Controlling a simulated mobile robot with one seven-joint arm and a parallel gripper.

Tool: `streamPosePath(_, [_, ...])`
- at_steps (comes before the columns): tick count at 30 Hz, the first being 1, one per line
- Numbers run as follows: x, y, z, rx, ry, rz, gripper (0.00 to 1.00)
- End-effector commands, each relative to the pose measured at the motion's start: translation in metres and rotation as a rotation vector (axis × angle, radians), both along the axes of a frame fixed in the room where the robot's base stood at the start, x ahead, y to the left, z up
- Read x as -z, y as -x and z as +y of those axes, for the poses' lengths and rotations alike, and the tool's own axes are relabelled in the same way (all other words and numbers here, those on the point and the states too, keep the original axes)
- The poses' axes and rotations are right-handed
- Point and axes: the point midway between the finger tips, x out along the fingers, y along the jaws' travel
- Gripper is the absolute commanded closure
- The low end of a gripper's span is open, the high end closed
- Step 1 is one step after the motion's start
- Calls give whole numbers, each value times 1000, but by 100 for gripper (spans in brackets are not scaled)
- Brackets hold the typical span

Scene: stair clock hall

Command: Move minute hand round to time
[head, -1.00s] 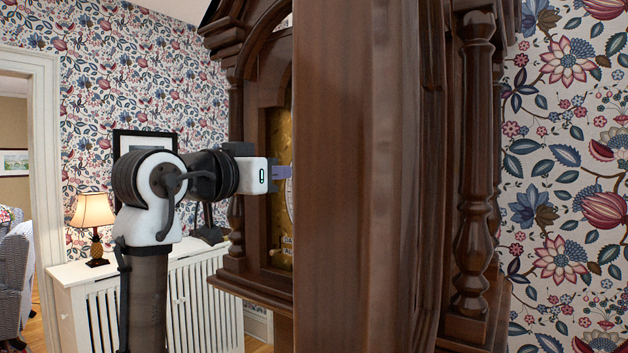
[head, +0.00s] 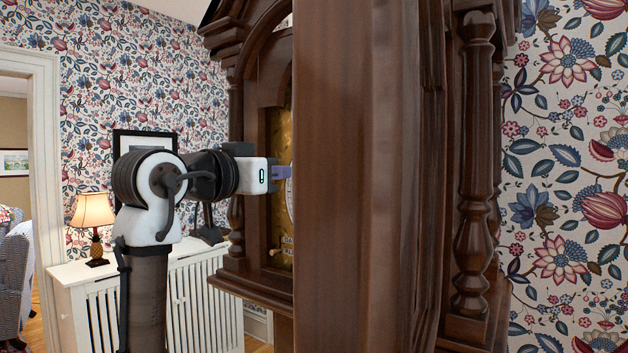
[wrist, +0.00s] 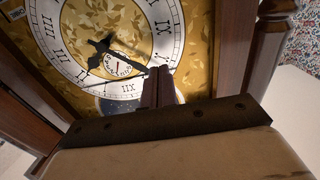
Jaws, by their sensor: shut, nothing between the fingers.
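The tall wooden clock's dial (wrist: 70,68) fills the upper wrist view, seen upside down, with black Roman numerals on a white ring and gold leaf decoration. The long dark minute hand (wrist: 134,68) points down and right toward my fingertips.
A broad brown wooden panel (head: 355,180) stands close and hides most of the dial in the head view. The hood's frame (wrist: 265,60) borders the dial on the right. A lamp (head: 94,222) stands on a white radiator cover (head: 75,268) at left.

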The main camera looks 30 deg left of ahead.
Motion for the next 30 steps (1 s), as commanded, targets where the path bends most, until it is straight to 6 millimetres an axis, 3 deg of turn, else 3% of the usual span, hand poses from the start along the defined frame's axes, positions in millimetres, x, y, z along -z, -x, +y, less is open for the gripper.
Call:
streamPosePath(17, [0,-1,0,0,0,0,100])
streamPosePath(30, [0,-17,-2,1,0,0,100])
